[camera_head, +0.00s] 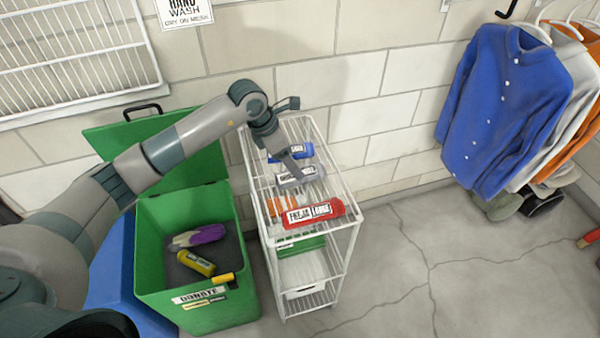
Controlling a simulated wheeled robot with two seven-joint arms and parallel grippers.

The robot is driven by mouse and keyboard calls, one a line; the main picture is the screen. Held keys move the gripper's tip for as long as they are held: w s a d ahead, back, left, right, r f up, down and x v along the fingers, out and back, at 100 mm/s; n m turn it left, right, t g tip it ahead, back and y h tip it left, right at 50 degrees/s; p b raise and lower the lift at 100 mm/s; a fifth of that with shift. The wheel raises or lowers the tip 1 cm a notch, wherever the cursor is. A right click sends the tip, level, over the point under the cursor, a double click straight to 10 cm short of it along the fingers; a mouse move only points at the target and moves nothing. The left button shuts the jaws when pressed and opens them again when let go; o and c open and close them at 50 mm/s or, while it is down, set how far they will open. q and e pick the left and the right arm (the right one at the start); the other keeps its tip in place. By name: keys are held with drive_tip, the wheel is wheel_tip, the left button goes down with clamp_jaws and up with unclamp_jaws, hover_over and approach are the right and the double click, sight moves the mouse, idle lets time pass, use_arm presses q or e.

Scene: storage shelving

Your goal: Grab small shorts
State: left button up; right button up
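The small shorts cannot be picked out for certain. On the top shelf of the white wire rack (352,207) lie rolled, labelled items: a blue roll (276,156) at the back, a grey roll (312,170) in the middle, and a red roll (338,208) in front. The red roll's label appears to include "LARGE"; the other labels are too small to read. My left gripper (292,160) points down over the rack, by the grey and blue rolls. I cannot tell whether it touches or grips either. My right gripper is out of view.
A green donate bin (160,290) with its lid up stands left of the rack, holding a yellow roll (190,261) and a purple-grey item (205,235). Shirts (505,105) hang at the right. The floor (450,270) right of the rack is mostly clear.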

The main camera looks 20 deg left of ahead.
sight(316, 171)
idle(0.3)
use_arm(q)
drive_tip(key=shift+d+f+p, duration=0.2)
drive_tip(key=shift+f+p, duration=0.25)
drive_tip(key=shift+p, duration=0.05)
drive_tip(key=p+x, duration=0.1)
drive_tip(key=x, duration=0.2)
drive_tip(key=shift+s+p, duration=0.15)
drive_tip(key=shift+p, duration=0.15)
drive_tip(key=shift+d+f, duration=0.2)
drive_tip(key=shift+f, duration=0.4)
drive_tip(key=c, duration=1.2)
